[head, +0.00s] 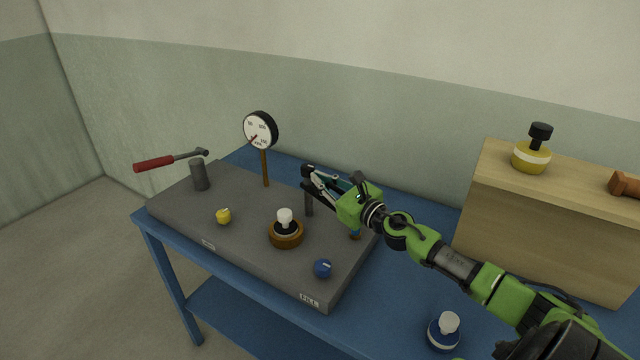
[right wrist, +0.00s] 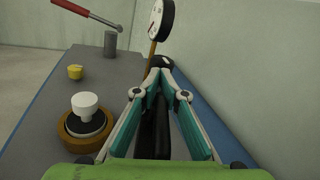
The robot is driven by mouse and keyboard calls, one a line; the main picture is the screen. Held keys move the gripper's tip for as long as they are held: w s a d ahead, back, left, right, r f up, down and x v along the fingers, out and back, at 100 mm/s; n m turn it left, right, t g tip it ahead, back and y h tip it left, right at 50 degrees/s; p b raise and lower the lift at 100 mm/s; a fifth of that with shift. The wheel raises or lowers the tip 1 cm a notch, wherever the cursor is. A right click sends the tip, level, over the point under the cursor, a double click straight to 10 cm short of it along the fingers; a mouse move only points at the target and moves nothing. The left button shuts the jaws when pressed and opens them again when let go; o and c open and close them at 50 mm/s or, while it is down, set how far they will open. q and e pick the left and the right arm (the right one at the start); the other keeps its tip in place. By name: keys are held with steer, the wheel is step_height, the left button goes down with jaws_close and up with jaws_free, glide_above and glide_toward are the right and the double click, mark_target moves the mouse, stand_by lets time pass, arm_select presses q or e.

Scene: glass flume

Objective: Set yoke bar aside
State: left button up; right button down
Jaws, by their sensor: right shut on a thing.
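My right gripper (head: 309,180) reaches in from the right, above the back right part of the grey plinth (head: 250,245). Its fingers are shut on a dark bar-like thing (right wrist: 152,130), seen between the fingers in the right wrist view; it fits the yoke bar, though the fingers hide much of it. My left gripper is not in view.
The plinth carries a gauge (head: 260,130), a grey cylinder (head: 200,175) by a red-handled tool (head: 160,162), a yellow knob (head: 223,216), a white-topped brown-based piece (head: 286,235) and a blue ball (head: 323,268). A blue-and-white bottle (head: 444,332) stands front right; a wooden box (head: 560,220) stands right.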

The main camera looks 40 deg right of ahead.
steer(key=shift+f, duration=0.25)
steer(key=c, duration=2.2)
jaws_free()
steer(key=shift+s+d+r, duration=0.1)
steer(key=shift+d, duration=0.05)
steer(key=shift+r, duration=0.1)
steer(key=shift+s, duration=0.1)
steer(key=s, duration=0.8)
steer(key=s+d, duration=0.1)
steer(key=s, duration=0.2)
steer(key=shift+s, duration=0.4)
